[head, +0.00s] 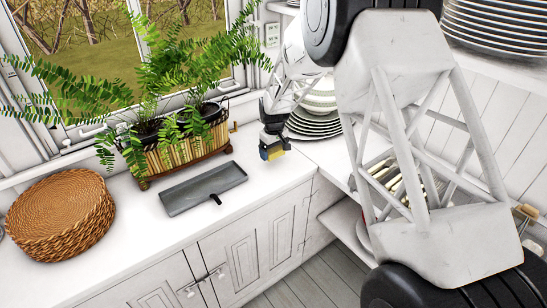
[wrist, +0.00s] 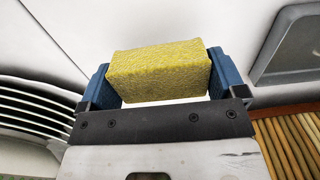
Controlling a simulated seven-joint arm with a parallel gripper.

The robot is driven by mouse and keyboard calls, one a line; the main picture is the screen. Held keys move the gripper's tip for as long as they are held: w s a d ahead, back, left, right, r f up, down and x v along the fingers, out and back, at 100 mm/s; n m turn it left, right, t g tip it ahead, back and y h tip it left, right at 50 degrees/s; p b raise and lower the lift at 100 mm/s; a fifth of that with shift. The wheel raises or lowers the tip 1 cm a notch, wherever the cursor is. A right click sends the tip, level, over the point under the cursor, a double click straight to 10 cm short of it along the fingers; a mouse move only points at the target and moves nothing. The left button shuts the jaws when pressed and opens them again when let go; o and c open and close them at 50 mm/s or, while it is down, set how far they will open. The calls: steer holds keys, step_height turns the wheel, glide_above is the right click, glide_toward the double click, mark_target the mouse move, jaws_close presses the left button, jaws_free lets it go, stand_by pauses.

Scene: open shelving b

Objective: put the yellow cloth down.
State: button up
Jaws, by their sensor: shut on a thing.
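My gripper (head: 272,148) points down over the right end of the white counter (head: 130,215), between the planter and the stacked plates. Its two blue fingers (wrist: 160,74) are shut on the yellow cloth, one at each end. The yellow cloth (wrist: 158,68) looks like a thick, rough-textured block in the wrist view. In the head view only a small part of the cloth (head: 275,154) shows at the fingertips. I cannot tell whether its underside touches the counter.
A grey tray (head: 203,189) lies left of my gripper. Behind it stands a bamboo planter (head: 185,158) with ferns. Stacked plates (head: 314,126) are close on the right. A round woven stack (head: 62,215) sits at far left. Bare counter lies in front of my gripper.

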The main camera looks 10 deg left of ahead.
mark_target(273, 162)
steer(key=shift+w+a+f, duration=0.1)
steer(key=shift+w, duration=0.15)
steer(key=shift+w+f, duration=0.1)
steer(key=shift+f, duration=1.6)
steer(key=shift+f, duration=0.15)
steer(key=o, duration=0.9)
step_height(273, 162, up, 12)
steer(key=shift+r, duration=0.1)
steer(key=shift+r, duration=0.1)
